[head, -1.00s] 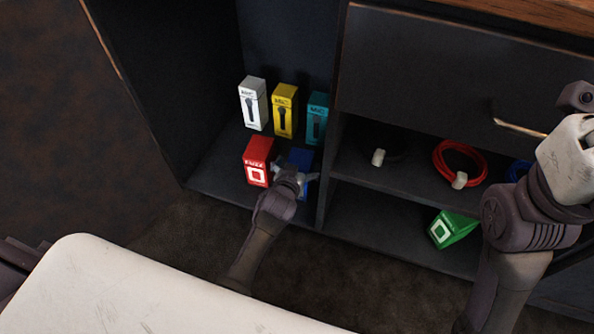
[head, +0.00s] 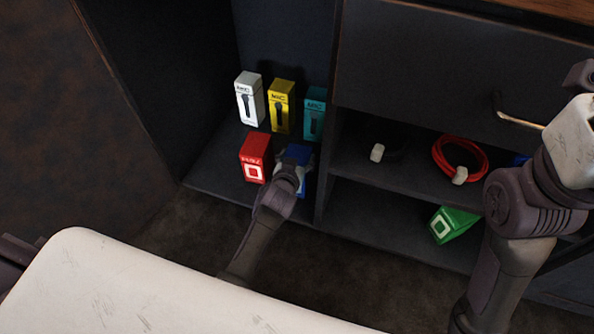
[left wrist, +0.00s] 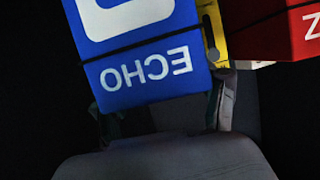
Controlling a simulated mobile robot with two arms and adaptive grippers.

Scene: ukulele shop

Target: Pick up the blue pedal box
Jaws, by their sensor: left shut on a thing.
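The blue pedal box (head: 298,153) stands in the lower left compartment of the cabinet, just right of the red FUZZ box. My left gripper (head: 290,174) is shut on it from the front and hides much of it in the head view. In the left wrist view the blue box (left wrist: 140,60), lettered ECHO, fills the upper middle, with the gripper's fingers (left wrist: 165,118) at its two sides. I cannot tell whether it still touches the shelf. My right arm shows at the right of the head view, but its fingertips are not in view.
The red box (head: 255,158) is close on the left. White (head: 250,100), yellow (head: 281,106) and teal (head: 314,114) boxes stand behind. A divider (head: 327,165) is close on the right. Beyond it are a red cable (head: 459,157) and a green box (head: 453,224).

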